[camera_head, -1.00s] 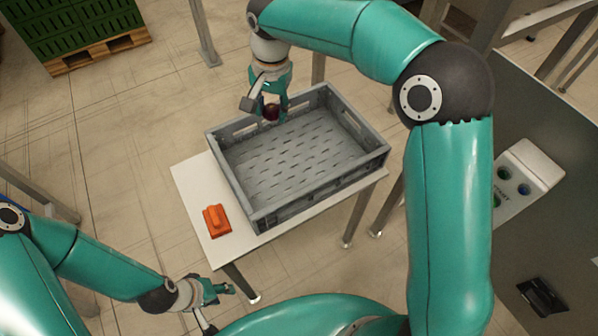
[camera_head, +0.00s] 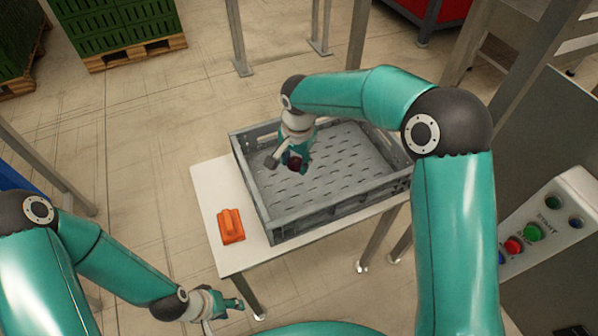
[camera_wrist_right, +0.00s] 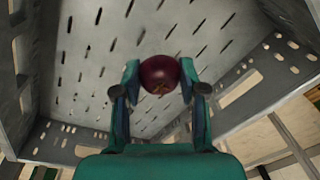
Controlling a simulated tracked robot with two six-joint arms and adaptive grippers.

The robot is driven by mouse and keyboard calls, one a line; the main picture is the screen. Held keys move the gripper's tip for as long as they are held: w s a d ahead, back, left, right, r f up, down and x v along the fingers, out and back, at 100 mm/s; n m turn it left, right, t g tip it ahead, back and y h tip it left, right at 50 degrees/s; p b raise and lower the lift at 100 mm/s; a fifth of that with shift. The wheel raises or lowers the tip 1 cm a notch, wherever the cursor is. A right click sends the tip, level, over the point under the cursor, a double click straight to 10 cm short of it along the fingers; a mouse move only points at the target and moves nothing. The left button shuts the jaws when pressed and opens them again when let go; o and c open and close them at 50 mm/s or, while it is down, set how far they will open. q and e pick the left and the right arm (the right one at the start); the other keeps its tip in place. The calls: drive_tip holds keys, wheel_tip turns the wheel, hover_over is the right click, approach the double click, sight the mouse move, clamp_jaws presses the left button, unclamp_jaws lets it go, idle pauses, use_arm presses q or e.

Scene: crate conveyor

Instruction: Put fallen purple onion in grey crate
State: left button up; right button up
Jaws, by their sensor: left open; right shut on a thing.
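The purple onion (camera_wrist_right: 160,82) is round and dark, held between the two fingertips of my right gripper (camera_head: 297,163). In the head view the onion (camera_head: 294,164) shows as a small dark spot at that gripper. The grey crate (camera_head: 330,220) stands on a white table, with a slotted floor. The right gripper points down over the left part of the crate floor; the wrist view shows the crate wall (camera_wrist_right: 15,75) around it. I cannot tell the exact height of the onion above the floor. My left gripper (camera_head: 232,306) is open and empty, below the table's front left edge.
An orange object (camera_head: 230,226) lies on the white table (camera_head: 208,190) left of the crate. A panel with coloured buttons (camera_head: 540,230) stands at the right. Green crates on a pallet (camera_head: 125,30) are far off at upper left. The crate floor looks otherwise empty.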

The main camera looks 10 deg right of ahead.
sight(296, 180)
drive_tip(key=shift+f, duration=2.3)
drive_tip(key=shift+f+b, duration=0.1)
drive_tip(key=shift+b, duration=0.2)
drive_tip(key=o, duration=1.2)
drive_tip(key=r, duration=0.4)
drive_tip(key=r+p, duration=0.1)
drive_tip(key=r, duration=0.3)
drive_tip(key=s+r, duration=0.1)
drive_tip(key=r, duration=0.3)
drive_tip(key=shift+d+r, duration=0.15)
drive_tip(key=shift+d, duration=0.05)
drive_tip(key=shift+s, duration=0.1)
